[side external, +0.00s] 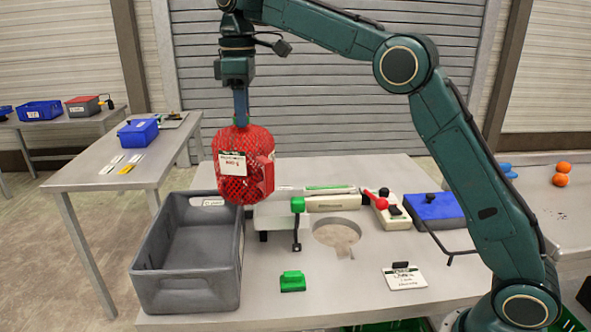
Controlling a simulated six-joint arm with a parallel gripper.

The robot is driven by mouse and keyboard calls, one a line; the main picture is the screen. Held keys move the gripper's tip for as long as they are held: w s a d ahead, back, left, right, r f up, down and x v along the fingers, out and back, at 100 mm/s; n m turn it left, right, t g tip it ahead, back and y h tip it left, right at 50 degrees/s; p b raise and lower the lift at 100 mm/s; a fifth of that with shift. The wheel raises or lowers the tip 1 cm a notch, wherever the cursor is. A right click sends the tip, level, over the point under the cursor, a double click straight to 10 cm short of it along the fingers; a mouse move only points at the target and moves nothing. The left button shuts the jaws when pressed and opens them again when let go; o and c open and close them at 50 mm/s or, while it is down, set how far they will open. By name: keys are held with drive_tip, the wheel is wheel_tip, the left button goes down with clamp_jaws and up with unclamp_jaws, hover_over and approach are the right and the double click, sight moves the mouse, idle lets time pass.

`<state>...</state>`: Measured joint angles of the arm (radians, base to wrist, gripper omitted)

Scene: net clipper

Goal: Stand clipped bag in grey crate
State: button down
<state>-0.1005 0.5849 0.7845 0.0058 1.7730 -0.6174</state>
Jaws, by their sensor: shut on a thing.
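A red net bag (258,178) with a white label hangs upright under my gripper (240,122). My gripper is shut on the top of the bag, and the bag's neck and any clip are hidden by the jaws. The grey crate (190,292) stands at the front left of the table. It is open at the top, and its visible inside looks empty. The bag hangs just above and behind the crate's right rear rim, overlapping that corner in the picture. I cannot tell whether they touch.
A machine with a green knob (298,205) and a red-balled lever (382,202) stands right of the bag. A round hole (337,234), a green block (292,281), a label card (404,277) and a blue box (433,210) are on the table.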

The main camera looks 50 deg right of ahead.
drive_tip(key=w+a+f+n, duration=0.1)
drive_tip(key=a+f, duration=0.3)
drive_tip(key=a, duration=0.3)
drive_tip(key=w+a+f+n, duration=0.1)
drive_tip(key=w+a+f, duration=0.1)
drive_tip(key=a+f, duration=0.2)
drive_tip(key=shift+a+f+n, duration=0.3)
drive_tip(key=shift+a+f, duration=0.1)
drive_tip(key=shift+a, duration=1.2)
drive_tip(key=shift+w+f, duration=0.1)
drive_tip(key=shift+f, duration=4)
